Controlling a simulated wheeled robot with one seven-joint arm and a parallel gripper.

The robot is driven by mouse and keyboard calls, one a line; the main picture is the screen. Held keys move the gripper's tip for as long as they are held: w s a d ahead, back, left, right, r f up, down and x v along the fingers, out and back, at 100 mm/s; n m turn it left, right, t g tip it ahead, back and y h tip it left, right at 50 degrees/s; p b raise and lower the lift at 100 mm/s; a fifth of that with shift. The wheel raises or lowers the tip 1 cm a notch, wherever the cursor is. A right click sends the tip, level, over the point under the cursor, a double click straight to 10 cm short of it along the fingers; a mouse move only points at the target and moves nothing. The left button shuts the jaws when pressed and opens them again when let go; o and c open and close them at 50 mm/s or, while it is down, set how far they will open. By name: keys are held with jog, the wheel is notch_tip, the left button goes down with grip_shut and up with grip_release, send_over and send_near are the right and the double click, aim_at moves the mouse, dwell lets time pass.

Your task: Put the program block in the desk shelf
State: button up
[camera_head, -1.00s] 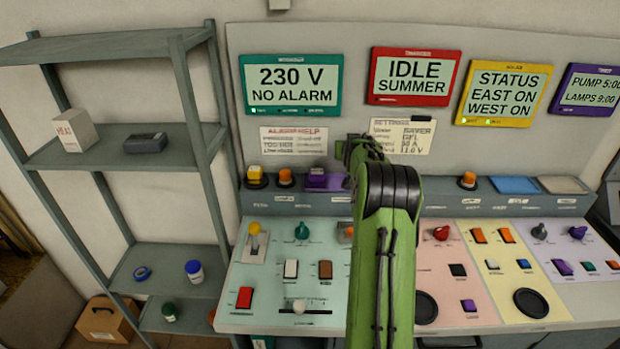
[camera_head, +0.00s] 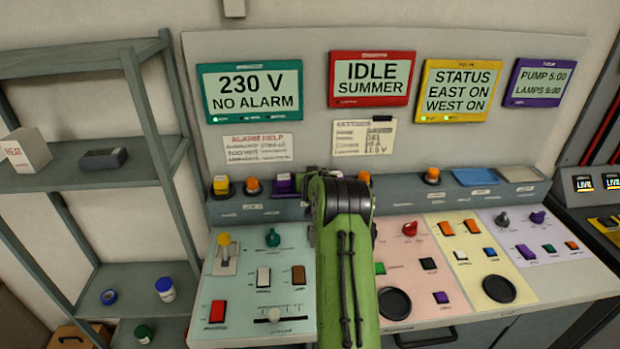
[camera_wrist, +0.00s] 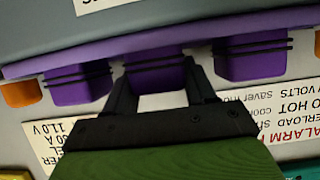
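Several purple blocks with dark bands sit along a purple strip on the desk's back ledge, and the wrist view shows this upside down. A middle block (camera_wrist: 157,72) lies between the two fingers of my gripper (camera_wrist: 157,82). One purple block stands to its left (camera_wrist: 78,84) and one to its right (camera_wrist: 250,60). The fingers are apart and appear to flank the middle block; whether they press on it is unclear. In the head view my arm hides the fingers and most of this row; one purple block (camera_head: 284,185) shows left of my arm.
The console (camera_head: 255,331) has switches, knobs and a slider. Display screens hang above. Yellow and orange buttons flank the row.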

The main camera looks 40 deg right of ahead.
jog(key=o, duration=0.4)
jog(key=shift+o, duration=0.2)
jog(key=shift+r+p, duration=0.2)
jog(key=shift+p, duration=0.15)
jog(key=b+v, duration=0.1)
jog(key=v, duration=1.1)
jog(key=s+a+r+n+y, duration=0.1)
jog(key=s+a+r+y, duration=0.15)
jog(key=a, duration=0.55)
jog(key=s+a+r+n+g+y, duration=0.1)
jog(key=s+a+r+n, duration=0.15)
jog(key=a, duration=0.65)
jog(key=s+a+r+n+y, duration=0.1)
jog(key=a+r, duration=0.3)
jog(key=a, duration=0.4)
jog(key=s+a+f+n+g+y, duration=0.1)
jog(key=s+a+y, duration=0.1)
jog(key=s+a, duration=0.4)
jog(key=s+a+f+n+g+y, duration=0.1)
jog(key=s+a, duration=0.6)
jog(key=s, duration=0.8)
jog(key=shift+f+n+g+y, duration=0.2)
jog(key=shift+n+g+y, duration=0.15)
jog(key=shift+n+g, duration=0.35)
